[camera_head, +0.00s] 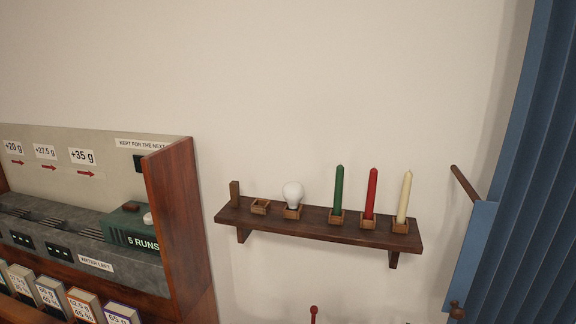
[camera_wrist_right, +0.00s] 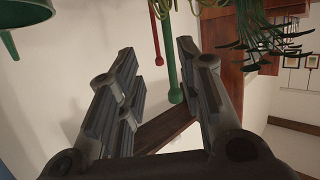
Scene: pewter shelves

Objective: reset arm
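My right gripper (camera_wrist_right: 156,54) shows only in its own wrist view. Its two dark fingers are spread wide apart, with nothing visibly clamped between them. The lower end of a green rod (camera_wrist_right: 172,60) and a red rod (camera_wrist_right: 156,30) show in the gap, seemingly beyond the fingers. A dark brown board (camera_wrist_right: 165,130) shows lower down between the fingers. Neither gripper shows in the head view, and my left gripper is in no view.
A wall shelf (camera_head: 320,223) holds a white bulb (camera_head: 293,193) and green (camera_head: 338,190), red (camera_head: 371,192) and cream (camera_head: 404,196) candles. Green foliage (camera_wrist_right: 255,30) hangs in the wrist view.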

